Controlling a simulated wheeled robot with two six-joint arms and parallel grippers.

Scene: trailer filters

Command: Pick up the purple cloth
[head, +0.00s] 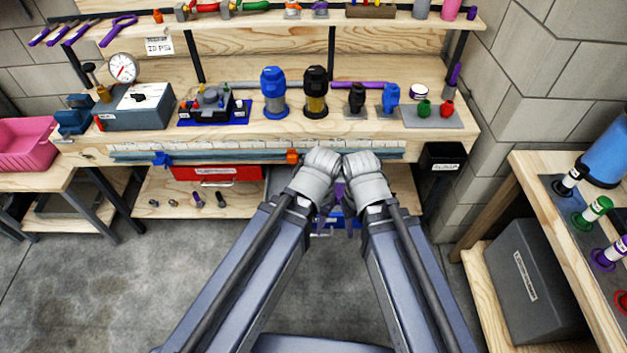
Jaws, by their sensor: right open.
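I cannot clearly make out a purple cloth. A small purple patch (340,190) shows between my two wrists, and I cannot tell whether it is cloth or part of a gripper. My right gripper (350,222) points down in front of the bench, below its front edge, and is open. My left gripper (323,222) hangs close beside it, mostly hidden behind its wrist, and its jaws cannot be made out. Both wrists hide part of the lower shelf.
The wooden bench (240,135) carries blue and black filters, a grey box and fittings. A red case (217,172) sits under it. A pink bin (28,143) is at left. A side table (545,200) with filters stands at right. The grey floor (120,290) at left is clear.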

